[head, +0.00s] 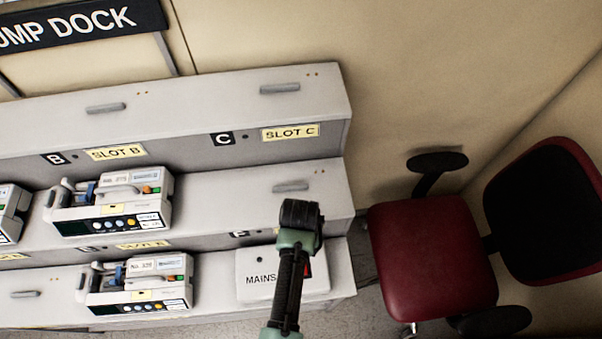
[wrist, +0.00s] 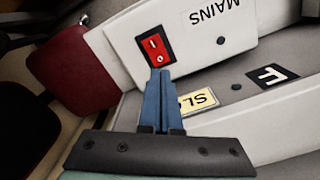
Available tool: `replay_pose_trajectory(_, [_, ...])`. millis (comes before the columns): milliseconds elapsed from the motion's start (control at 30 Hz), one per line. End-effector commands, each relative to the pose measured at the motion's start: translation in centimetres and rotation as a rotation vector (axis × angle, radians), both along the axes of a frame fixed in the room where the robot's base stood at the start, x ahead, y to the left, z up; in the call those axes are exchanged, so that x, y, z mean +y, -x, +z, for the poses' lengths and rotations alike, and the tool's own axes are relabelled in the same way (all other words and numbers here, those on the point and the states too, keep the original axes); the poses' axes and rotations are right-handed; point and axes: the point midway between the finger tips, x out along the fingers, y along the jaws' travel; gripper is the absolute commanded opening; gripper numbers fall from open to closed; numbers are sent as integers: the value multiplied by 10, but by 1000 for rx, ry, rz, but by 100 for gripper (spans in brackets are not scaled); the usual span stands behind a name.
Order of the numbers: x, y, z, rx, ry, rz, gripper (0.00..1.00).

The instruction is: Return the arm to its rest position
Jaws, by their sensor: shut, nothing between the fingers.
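My gripper (wrist: 160,73) is shut and empty in the wrist view. Its blue fingers lie together, and their tips overlap the lower edge of the red rocker switch (wrist: 154,46) on the white MAINS box (wrist: 205,45). I cannot tell whether the tips touch it. In the head view my arm crosses in front of the MAINS box (head: 262,287), hiding part of it and most of the red switch (head: 308,268). My fingers cannot be made out there.
The stepped grey dock (head: 225,190) carries infusion pumps, one on the middle step (head: 110,203) and one on the lower step (head: 138,284), with another cut off at left. A red chair (head: 430,255) with black armrests stands close to the dock's right end.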

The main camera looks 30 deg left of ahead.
Motion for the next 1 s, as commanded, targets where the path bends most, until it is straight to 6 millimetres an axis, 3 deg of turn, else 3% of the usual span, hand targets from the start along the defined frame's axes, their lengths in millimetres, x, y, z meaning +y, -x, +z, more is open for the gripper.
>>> replay_pose_trajectory(167, [0,0,15,0,0,0,0])
replay_pose_trajectory(767, [0,0,14,0,0,0,0])
replay_pose_trajectory(867, [1,-21,30,-63,-20,-5,0])
replay_pose_trajectory(967, [1,-63,68,-200,-59,-14,0])
replay_pose_trajectory(1000, [0,-83,89,-270,-75,-17,0])
